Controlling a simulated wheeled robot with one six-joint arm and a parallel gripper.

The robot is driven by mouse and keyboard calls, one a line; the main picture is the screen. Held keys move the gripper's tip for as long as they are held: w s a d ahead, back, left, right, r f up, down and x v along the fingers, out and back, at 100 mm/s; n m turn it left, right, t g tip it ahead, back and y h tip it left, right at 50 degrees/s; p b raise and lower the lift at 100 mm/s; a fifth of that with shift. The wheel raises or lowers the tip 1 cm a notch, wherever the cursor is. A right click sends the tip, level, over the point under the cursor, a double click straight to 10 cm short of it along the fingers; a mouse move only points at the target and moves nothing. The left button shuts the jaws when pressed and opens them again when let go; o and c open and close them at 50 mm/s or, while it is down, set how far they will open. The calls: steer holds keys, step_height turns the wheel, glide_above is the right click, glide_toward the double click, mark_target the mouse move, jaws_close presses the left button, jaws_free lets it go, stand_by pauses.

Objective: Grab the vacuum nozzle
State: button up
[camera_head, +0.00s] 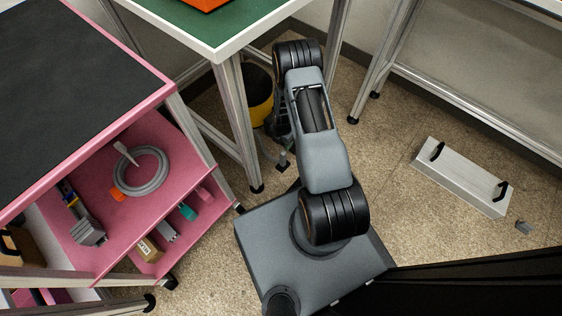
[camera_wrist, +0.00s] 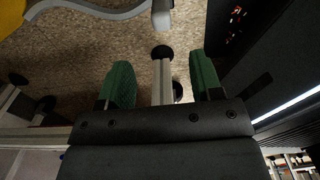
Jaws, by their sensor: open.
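My gripper (camera_wrist: 160,70) shows in the wrist view with its two green fingers spread apart and nothing held between them. A grey piece that looks like the vacuum nozzle (camera_wrist: 162,15) is at the top edge of the wrist view, beyond the fingertips and apart from them. A grey curved hose (camera_wrist: 92,9) runs beside it, partly cut off by the frame. In the head view, the likely nozzle (camera_head: 283,161) is low beside my arm, near the table leg. A yellow and black vacuum body (camera_head: 259,95) stands under the green-topped table. My arm hides most of my gripper there.
The green-topped table (camera_head: 233,42) has a metal leg (camera_head: 236,125) close to the nozzle. A pink cart (camera_head: 185,125) stands at left, with a coiled grey cable or hose (camera_head: 122,176) on its shelf. A silver box (camera_head: 462,178) lies on the right floor.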

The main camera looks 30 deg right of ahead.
mark_target(283, 152)
step_height(283, 152, down, 11)
steer(key=b, duration=0.4)
steer(key=shift+d, duration=0.15)
jaws_close()
stand_by(0.6)
